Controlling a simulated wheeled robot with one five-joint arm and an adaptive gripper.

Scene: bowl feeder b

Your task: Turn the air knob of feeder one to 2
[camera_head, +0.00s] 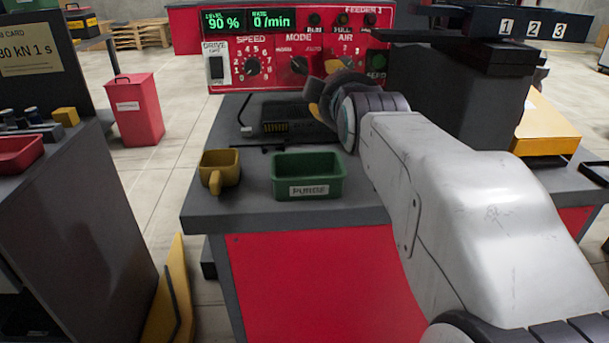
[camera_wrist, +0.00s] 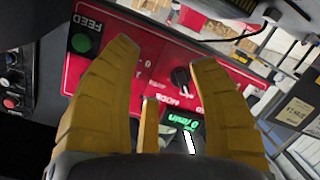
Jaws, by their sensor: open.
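The red feeder control panel (camera_head: 285,70) stands at the back of the bench and is marked FEEDER 1. Its AIR label shows in the head view, but the air knob below it is hidden by my gripper (camera_head: 328,88). In the wrist view my gripper (camera_wrist: 165,56) is open and empty, its yellow fingers spread before the panel. The mode knob (camera_wrist: 181,76) shows near the right fingertip. The left finger covers the panel beside it; I cannot make out the air knob or its setting. I cannot tell whether a finger touches the panel.
The speed knob (camera_head: 252,66) and drive switch (camera_head: 216,68) are left on the panel. The green FEED button (camera_wrist: 82,43) is beside the left finger. A green PURGE bin (camera_head: 308,176) and yellow mug (camera_head: 219,170) stand on the bench. A dark block (camera_head: 430,85) stands right of my gripper.

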